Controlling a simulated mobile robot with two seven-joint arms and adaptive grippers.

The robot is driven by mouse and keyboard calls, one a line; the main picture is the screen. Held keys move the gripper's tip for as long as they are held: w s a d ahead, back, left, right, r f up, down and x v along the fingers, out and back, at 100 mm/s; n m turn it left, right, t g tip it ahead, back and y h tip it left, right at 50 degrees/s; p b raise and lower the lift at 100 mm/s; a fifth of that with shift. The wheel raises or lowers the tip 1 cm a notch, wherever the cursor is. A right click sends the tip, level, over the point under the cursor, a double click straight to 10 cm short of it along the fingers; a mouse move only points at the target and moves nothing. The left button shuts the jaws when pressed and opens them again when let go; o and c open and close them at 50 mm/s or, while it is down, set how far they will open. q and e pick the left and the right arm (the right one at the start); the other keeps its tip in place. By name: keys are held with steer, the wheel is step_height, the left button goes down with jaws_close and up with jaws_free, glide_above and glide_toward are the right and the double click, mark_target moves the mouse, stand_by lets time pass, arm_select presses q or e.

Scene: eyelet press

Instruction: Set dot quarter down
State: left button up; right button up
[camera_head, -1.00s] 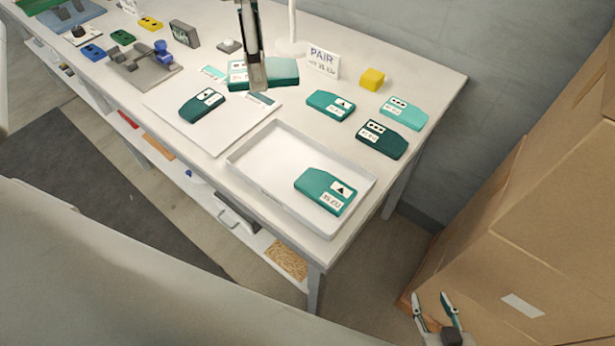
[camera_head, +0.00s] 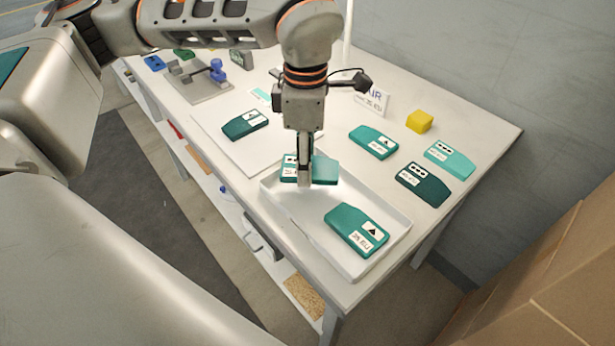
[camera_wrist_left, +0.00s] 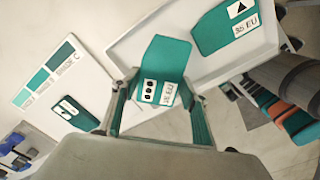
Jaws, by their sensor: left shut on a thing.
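The dot quarter is a teal piece (camera_head: 325,170) with a white three-dot label and a size label. My left gripper (camera_head: 304,183) is shut on it, pointing down, over the upper-left end of the white tray (camera_head: 349,275). In the left wrist view the dot quarter (camera_wrist_left: 167,57) sits between the fingers (camera_wrist_left: 160,125) and overlaps the tray's rim. I cannot tell whether it touches the tray. A teal quarter with a triangle label and 35 EU (camera_head: 356,230) lies in the tray's lower-right part; it also shows in the left wrist view (camera_wrist_left: 224,27). My right gripper is out of view.
Several other quarters lie on the table: a triangle one (camera_head: 373,142), a light teal one (camera_head: 449,160), a dark one (camera_head: 423,184). Another (camera_head: 245,124) lies on a white sheet (camera_head: 220,140). A yellow block (camera_head: 419,121) and the PAIR sign (camera_head: 371,98) stand behind.

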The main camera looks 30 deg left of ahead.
mark_target(306, 189)
arm_select(q)
steer(key=shift+f, duration=0.5)
steer(key=shift+f+b, duration=0.3)
steer(key=shift+f, duration=1.65)
steer(key=shift+f, duration=0.1)
steer(key=o, duration=1)
steer(key=shift+o, duration=0.2)
